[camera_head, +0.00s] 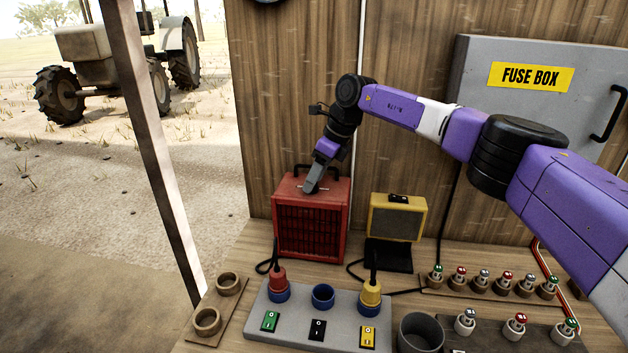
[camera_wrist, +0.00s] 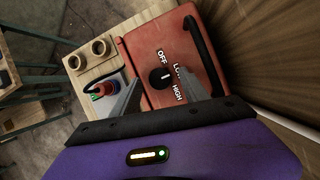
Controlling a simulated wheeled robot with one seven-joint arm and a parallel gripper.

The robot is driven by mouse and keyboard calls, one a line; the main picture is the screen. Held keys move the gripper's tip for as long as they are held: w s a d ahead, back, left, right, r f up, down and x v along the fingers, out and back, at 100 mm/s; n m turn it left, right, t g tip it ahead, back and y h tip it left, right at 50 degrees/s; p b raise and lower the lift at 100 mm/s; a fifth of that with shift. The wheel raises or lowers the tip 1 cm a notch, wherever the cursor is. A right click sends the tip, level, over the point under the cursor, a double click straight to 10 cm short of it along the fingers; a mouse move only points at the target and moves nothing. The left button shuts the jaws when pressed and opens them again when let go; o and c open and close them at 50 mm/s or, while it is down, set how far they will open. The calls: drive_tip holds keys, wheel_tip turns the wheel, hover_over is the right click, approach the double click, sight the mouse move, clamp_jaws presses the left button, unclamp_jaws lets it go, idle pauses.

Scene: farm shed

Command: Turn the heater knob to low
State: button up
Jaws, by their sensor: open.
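The red heater (camera_head: 311,222) stands on the bench against the wood wall, with a dark grille on its front. Its top shows in the wrist view (camera_wrist: 143,52). The black knob (camera_wrist: 161,77) sits on that top among the labels OFF, LOW and HIGH; its white mark is too small to read surely. In the head view the knob is hidden by my gripper. My gripper (camera_head: 311,189) is over the heater top, pointing down. In the wrist view its two fingers (camera_wrist: 167,99) are apart with the knob showing between and beyond them; I cannot tell whether they touch it.
A dark handle (camera_wrist: 203,52) runs along the heater's edge. A yellow lamp (camera_head: 397,217) stands to the right. In front, a grey socket strip (camera_head: 297,318) holds a red plug (camera_head: 277,278), a yellow plug (camera_head: 371,291) and switches. The fuse box (camera_head: 530,110) hangs behind my arm.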

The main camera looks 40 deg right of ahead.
drive_tip(key=b+v, duration=0.1)
drive_tip(key=v, duration=0.6)
drive_tip(key=shift+w, duration=0.1)
idle(0.4)
